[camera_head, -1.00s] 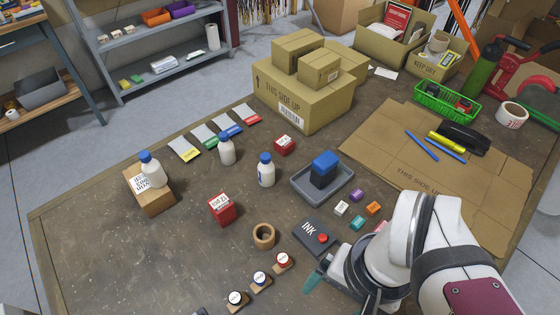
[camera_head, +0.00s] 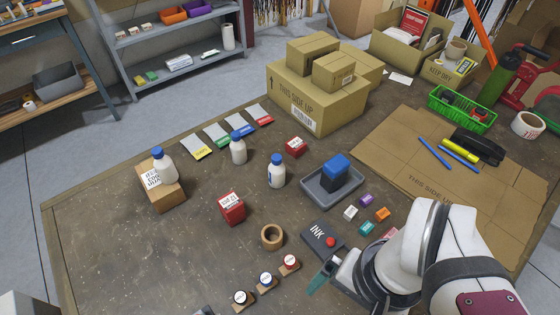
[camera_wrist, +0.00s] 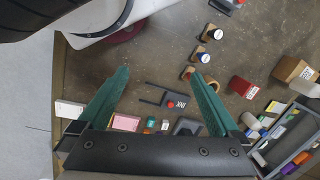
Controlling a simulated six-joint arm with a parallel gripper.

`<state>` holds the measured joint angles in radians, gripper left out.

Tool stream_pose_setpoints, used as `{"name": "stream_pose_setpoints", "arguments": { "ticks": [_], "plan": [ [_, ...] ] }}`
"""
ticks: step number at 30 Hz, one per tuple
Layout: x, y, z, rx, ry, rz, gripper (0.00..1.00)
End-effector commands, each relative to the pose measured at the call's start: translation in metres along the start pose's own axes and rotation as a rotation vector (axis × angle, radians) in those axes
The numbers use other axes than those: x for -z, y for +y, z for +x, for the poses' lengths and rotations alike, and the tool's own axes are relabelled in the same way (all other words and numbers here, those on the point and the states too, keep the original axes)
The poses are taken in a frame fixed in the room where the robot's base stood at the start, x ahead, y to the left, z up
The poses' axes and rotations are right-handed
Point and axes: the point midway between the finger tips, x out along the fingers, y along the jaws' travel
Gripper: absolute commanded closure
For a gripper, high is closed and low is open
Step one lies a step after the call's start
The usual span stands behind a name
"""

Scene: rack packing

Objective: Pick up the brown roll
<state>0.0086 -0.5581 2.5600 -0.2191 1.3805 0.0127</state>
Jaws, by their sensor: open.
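The brown roll (camera_head: 272,237) is a short ring with an open hole, resting on the table in the head view. It lies between the red box (camera_head: 232,208) and the black ink pad (camera_head: 321,237). In the wrist view, a brown edge by the right fingertip may be the roll, but I cannot tell. My gripper (camera_wrist: 162,76) is open and empty, its two teal fingers spread wide. In the head view one teal finger shows, right of and nearer than the roll, apart from it; the other is not clear.
Three small stamps, black (camera_head: 240,298), blue (camera_head: 265,280) and red (camera_head: 290,262), stand in a row nearer than the roll. A white bottle (camera_head: 276,172) and a grey tray (camera_head: 318,199) stand farther back.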

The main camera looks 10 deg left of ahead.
Motion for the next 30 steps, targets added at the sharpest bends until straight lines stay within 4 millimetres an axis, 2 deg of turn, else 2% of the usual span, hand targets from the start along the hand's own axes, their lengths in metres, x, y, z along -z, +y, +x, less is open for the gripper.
{"name": "stream_pose_setpoints", "arguments": {
  "ticks": [5,7,8,11,14,16,19,21,24,26,28,30],
  "plan": [
    [0.000,0.000,0.000,-0.002,-0.001,-0.003,0.01],
    [0.002,-0.001,0.001,-0.041,-0.023,-0.068,0.01],
    [0.004,-0.001,0.002,-0.080,-0.042,-0.132,0.01],
    [0.022,-0.012,0.010,-0.311,-0.141,-0.515,0.01],
    [0.049,-0.045,0.032,-0.627,-0.247,-1.026,0.01],
    [0.059,-0.082,0.057,-0.861,-0.307,-1.376,0.01],
    [0.054,-0.138,0.102,-1.198,-0.365,-1.811,0.01],
    [0.040,-0.170,0.134,-1.410,-0.385,-2.039,0.01],
    [0.019,-0.198,0.168,-1.635,-0.393,-2.242,0.01],
    [0.011,-0.206,0.179,-1.716,-0.392,-2.304,0.01],
    [0.010,-0.209,0.186,-1.761,-0.393,-2.336,0.01],
    [0.023,-0.205,0.191,-1.769,-0.398,-2.340,0.01]
  ]
}}
